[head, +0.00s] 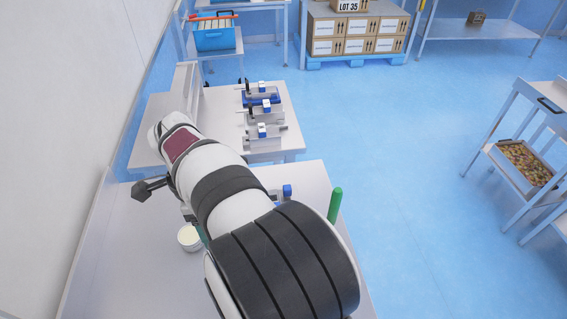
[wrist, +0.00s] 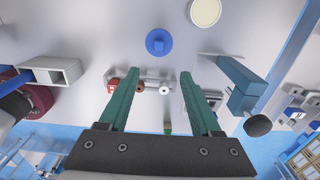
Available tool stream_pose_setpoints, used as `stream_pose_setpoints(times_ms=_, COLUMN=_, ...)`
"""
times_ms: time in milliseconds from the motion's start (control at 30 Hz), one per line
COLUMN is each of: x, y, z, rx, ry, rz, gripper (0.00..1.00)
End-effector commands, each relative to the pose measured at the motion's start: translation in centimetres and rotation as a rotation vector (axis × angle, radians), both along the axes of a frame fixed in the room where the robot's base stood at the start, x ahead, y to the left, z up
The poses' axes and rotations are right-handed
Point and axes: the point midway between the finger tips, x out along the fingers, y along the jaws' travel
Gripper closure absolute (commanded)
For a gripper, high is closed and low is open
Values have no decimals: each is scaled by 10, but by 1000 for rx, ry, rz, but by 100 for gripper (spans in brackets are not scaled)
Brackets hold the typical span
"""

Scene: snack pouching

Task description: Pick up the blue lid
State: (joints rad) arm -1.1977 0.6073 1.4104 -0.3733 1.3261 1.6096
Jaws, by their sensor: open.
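The blue lid (wrist: 159,42) shows in the wrist view as a round blue disc with a raised centre, lying on the pale table. My gripper (wrist: 160,74) has two green fingers, spread apart with nothing between them. In the wrist view the lid appears beyond the fingertips, roughly centred between them. No contact is visible. In the head view my arm covers most of the gripper, and I cannot make out the lid there.
A round cream-topped container (wrist: 205,11) is near the lid; a similar white one (head: 190,238) shows in the head view. A blue-grey fixture (wrist: 238,85) stands to the right, an open grey box (wrist: 55,72) to the left. A green post (head: 335,205) stands at the table edge.

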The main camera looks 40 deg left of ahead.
Motion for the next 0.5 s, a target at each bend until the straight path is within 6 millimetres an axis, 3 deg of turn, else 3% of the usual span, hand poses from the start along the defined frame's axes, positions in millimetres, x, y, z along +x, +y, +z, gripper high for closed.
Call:
stream_pose_setpoints(times_ms=167, x=-1, y=0, z=-12, rx=-3, ry=1, rz=-2, gripper=35)
stream_pose_setpoints(times_ms=400, x=-1, y=-1, z=-80, rx=-4, ry=3, rz=-2, gripper=35)
stream_pose_setpoints(times_ms=500, x=0, y=-1, z=-98, rx=-2, ry=2, rz=-2, gripper=35)
